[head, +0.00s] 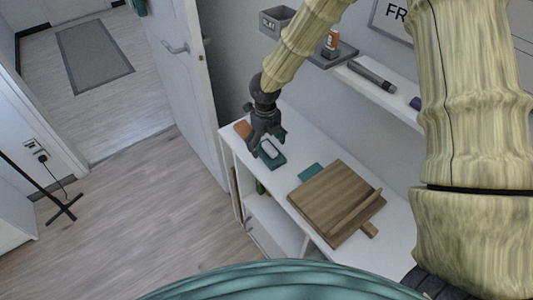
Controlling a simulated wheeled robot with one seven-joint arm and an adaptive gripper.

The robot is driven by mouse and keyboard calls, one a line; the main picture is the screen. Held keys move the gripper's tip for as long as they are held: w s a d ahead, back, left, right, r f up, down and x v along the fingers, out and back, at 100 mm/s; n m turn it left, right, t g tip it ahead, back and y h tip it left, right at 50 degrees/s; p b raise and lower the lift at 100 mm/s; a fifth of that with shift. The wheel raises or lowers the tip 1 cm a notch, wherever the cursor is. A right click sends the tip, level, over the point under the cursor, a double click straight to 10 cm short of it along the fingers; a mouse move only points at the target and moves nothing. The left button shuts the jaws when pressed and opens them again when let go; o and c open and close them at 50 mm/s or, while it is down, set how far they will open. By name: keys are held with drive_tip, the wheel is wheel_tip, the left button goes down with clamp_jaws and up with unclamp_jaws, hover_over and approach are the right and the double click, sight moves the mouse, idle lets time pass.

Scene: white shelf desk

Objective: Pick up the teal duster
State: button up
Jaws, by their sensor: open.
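A small teal block with a white top, which looks like the teal duster (273,162), lies on the white desk top near its far left end. My gripper (267,146) is open and points down just over it. The fingers are close to the duster and partly cover it. I cannot tell whether they touch it or reach down beside it.
An orange-brown item (242,129) lies just left of my gripper. A flat teal piece (311,171) and a wooden board (325,200) lie nearer on the desk top (290,180). A wall shelf (385,94) with a dark cylinder (371,76) is above. An open door (182,70) stands left.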

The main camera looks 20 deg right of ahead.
sight(269, 147)
drive_tip(key=shift+s+f, duration=0.1)
drive_tip(key=shift+f, duration=0.25)
drive_tip(key=f, duration=0.1)
drive_tip(key=d+f+p, duration=0.1)
drive_tip(key=d+f, duration=0.1)
drive_tip(key=shift+w+f, duration=0.25)
drive_tip(key=shift+f, duration=0.2)
drive_tip(key=shift+a, duration=0.6)
drive_tip(key=shift+s+d+f, duration=0.1)
drive_tip(key=shift+d, duration=0.35)
drive_tip(key=c, duration=0.9)
drive_tip(key=shift+c, duration=1)
drive_tip(key=shift+a, duration=0.25)
